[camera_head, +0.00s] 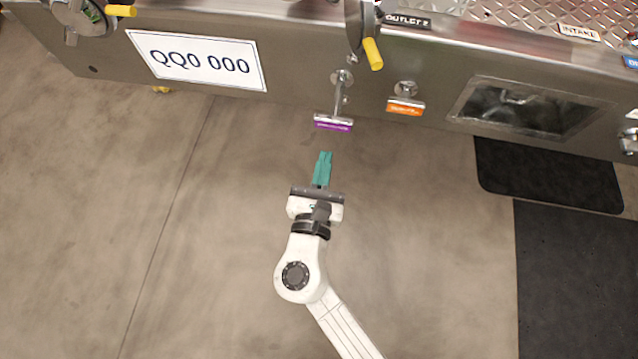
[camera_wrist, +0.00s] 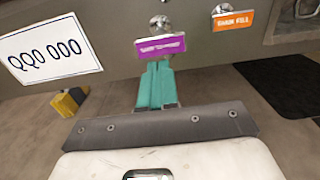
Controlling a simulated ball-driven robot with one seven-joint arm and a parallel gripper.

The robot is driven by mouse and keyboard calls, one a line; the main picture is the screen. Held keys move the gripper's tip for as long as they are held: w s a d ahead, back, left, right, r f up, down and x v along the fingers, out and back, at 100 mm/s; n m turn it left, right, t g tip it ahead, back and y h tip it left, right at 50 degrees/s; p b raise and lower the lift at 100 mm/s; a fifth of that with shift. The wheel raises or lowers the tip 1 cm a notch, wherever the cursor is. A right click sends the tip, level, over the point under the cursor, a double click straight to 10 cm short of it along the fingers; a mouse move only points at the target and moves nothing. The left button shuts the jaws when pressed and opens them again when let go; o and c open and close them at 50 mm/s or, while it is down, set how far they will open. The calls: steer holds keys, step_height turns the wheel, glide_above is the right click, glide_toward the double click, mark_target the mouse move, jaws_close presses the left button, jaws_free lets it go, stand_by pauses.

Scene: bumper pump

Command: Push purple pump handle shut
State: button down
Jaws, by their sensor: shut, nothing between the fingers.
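The purple pump handle (camera_head: 333,124) is a T-shaped pull with a purple label, standing out from the steel bumper on a metal rod. It also shows in the wrist view (camera_wrist: 161,46), near the top centre. My gripper (camera_head: 323,156) has teal fingers that are closed together and empty. It is in front of the handle, pointing at it, with a gap between them in the head view. In the wrist view the fingertips (camera_wrist: 156,66) appear just below the purple label; whether they touch cannot be told from there.
An orange-labelled handle (camera_head: 405,106) sits close to the bumper just right of the purple one. A yellow-handled lever (camera_head: 373,53) hangs above. A recessed box (camera_head: 522,108) is further right. The white plate (camera_head: 196,61) is at left. The floor before the bumper is clear, with dark mats (camera_head: 575,270) at right.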

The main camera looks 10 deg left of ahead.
glide_toward(337, 108)
steer(key=shift+w+a+f+b, duration=0.1)
steer(key=shift+w+f+b, duration=0.2)
steer(key=shift+w, duration=0.45)
steer(key=shift+w+f+b, duration=0.15)
steer(key=shift+w+f, duration=0.2)
steer(key=shift+w, duration=0.4)
steer(key=w+b, duration=0.1)
steer(key=w, duration=0.6)
steer(key=shift+w, duration=0.2)
steer(key=shift+w+r, duration=0.1)
steer(key=shift+w, duration=0.1)
steer(key=shift+d, duration=0.2)
